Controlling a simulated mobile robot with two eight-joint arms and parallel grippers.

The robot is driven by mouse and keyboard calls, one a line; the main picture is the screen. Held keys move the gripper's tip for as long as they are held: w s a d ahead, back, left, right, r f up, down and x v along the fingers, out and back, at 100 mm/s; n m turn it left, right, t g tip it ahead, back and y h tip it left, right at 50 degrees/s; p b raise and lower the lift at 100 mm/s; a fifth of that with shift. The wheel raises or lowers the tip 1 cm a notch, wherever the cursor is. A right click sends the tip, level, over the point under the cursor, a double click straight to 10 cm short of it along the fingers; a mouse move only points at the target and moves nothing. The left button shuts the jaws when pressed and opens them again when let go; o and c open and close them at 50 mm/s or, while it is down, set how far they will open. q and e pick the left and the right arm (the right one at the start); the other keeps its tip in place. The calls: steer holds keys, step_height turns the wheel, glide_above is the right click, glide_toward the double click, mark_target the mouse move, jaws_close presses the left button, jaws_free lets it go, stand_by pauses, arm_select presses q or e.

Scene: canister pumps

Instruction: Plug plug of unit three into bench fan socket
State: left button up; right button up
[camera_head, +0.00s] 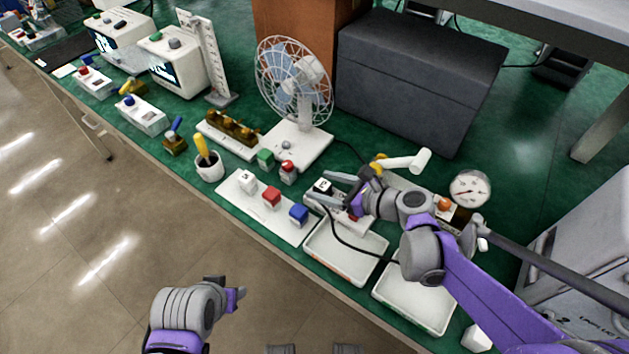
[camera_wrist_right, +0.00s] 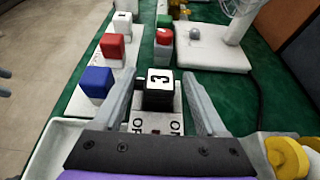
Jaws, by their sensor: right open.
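The plug of unit three (camera_wrist_right: 159,90) is a black block with a white top face marked 3. It stands on a white unit with OFF lettering (camera_wrist_right: 150,122). My right gripper (camera_wrist_right: 157,100) is open, its fingers on either side of the plug; I cannot tell whether they touch it. In the head view the plug (camera_head: 322,187) shows between the fingers of the right gripper (camera_head: 330,192). The bench fan (camera_head: 296,80) stands behind, on a white base (camera_head: 300,148); I cannot make out its socket. My left gripper (camera_head: 236,297) is at bottom left, its fingers unclear.
A white strip (camera_head: 232,190) holds white, red and blue blocks. Green (camera_head: 265,158) and red-topped blocks (camera_head: 288,172) stand before the fan base. Two white trays (camera_head: 340,270) lie at the front edge. A dark cable (camera_head: 350,246) crosses one tray. A dark grey box (camera_head: 415,75) stands behind.

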steer(key=p+v, duration=0.1)
steer(key=v, duration=0.7)
steer(key=shift+s, duration=0.1)
steer(key=shift+s+r+n, duration=0.2)
steer(key=shift+s+n, duration=0.15)
steer(key=shift+n, duration=0.05)
steer(key=s+d+r+n+g+h+p, duration=0.1)
steer(key=s+d+r+n+h+p, duration=0.1)
steer(key=s+d+n+h+p, duration=0.2)
steer(key=s+d+r+n+g+h+p, duration=0.1)
steer(key=s+d+n+h+p, duration=0.3)
steer(key=n, duration=1.6)
steer(key=s+r+h+p, duration=0.1)
steer(key=s+h+p, duration=0.2)
steer(key=s, duration=0.4)
steer(key=shift+d+r+g, duration=0.15)
steer(key=shift+d+g, duration=0.15)
steer(key=shift+d, duration=0.1)
